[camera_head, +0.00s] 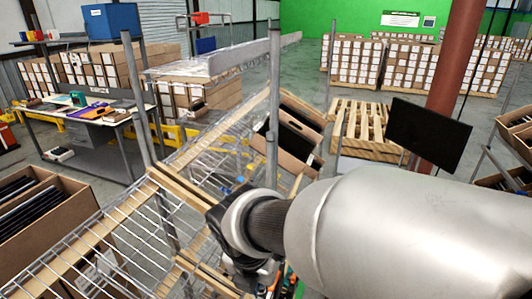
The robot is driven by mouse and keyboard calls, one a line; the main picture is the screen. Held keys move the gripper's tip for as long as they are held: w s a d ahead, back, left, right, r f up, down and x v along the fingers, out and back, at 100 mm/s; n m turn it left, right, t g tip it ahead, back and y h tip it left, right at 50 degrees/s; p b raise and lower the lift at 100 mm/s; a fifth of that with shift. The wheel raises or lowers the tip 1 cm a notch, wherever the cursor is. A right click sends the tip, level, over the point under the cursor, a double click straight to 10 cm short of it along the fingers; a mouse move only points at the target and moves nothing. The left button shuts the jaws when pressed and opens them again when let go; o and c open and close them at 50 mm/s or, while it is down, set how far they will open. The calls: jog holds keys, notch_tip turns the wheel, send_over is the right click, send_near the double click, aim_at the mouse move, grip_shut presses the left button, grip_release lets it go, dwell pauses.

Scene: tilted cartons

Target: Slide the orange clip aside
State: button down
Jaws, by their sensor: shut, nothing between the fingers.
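My arm reaches in from the right, and its grey forearm fills the lower right of the head view. Its black and silver wrist is in front of the wire rack (95,236), near the bottom centre. The fingers of my gripper cannot be made out; they are hidden by the wrist or below the picture's edge. I cannot pick out an orange clip with certainty. Small orange and green bits show just below my forearm at the bottom edge, too small and covered to name.
Metal posts (272,105) rise from the rack. A tilted carton (292,150) with dark contents stands behind it. Another carton (45,235) of dark items is at the left. A black screen (428,133) and a red column (462,55) stand at the right.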

jog(key=b, duration=0.3)
send_near(270, 295)
jog(key=f, duration=0.1)
jog(key=s+f, duration=0.1)
jog(key=f, duration=0.3)
jog(key=shift+s+a+f, duration=0.1)
jog(key=shift+s+a, duration=0.15)
jog(key=shift+s, duration=0.1)
jog(key=w, duration=0.2)
jog(key=shift+w+d+r, duration=0.25)
jog(key=shift+w+d, duration=0.05)
jog(key=shift+d, duration=0.1)
jog(key=shift+w+d, duration=0.25)
jog(key=shift+w, duration=0.4)
jog(key=w+p, duration=0.1)
jog(key=w, duration=0.1)
jog(key=w+d+p, duration=0.1)
jog(key=shift+w+d+r+p, duration=0.15)
jog(key=shift+w+r+p, duration=0.05)
jog(key=shift+w+p, duration=0.15)
jog(key=shift+w+d+f, duration=0.1)
jog(key=shift+w+f, duration=0.05)
jog(key=shift+w, duration=0.15)
jog(key=shift+s, duration=0.1)
